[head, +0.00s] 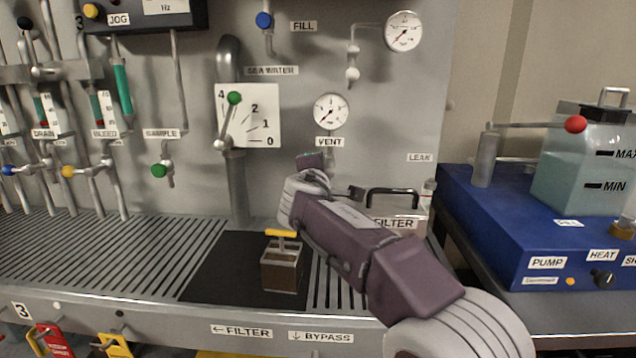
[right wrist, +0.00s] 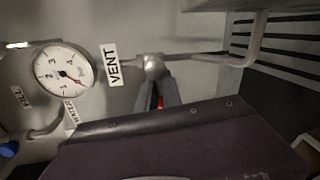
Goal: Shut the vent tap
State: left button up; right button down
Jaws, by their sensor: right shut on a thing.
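The vent tap is mostly hidden behind my right arm in the head view, below the VENT label (head: 329,142) and its round gauge (head: 332,111). In the right wrist view the tap (right wrist: 153,66) is a silver rounded body on a thin pipe, beside the VENT label (right wrist: 112,65). My right gripper (right wrist: 158,98) is shut just at the tap body, with a small red part, seemingly the tap's handle, between its grey fingers. In the head view this gripper's fingers (head: 311,160) show only in part. My left gripper is not in view.
A sea-water pipe with a green-knobbed lever (head: 234,98) stands left of my arm. A brown caddy (head: 282,270) with a yellow handle sits on the black mat (head: 215,275). A blue pump unit (head: 530,225) with a tank stands at the right.

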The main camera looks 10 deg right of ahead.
jog(key=shift+d+r+m+b, duration=0.2)
jog(key=shift+r+m+b, duration=0.15)
jog(key=shift+m, duration=0.45)
jog(key=c, duration=1.5)
grip_release()
jog(key=v, duration=0.9)
jog(key=shift+s+f, duration=0.1)
jog(key=shift+f, duration=0.05)
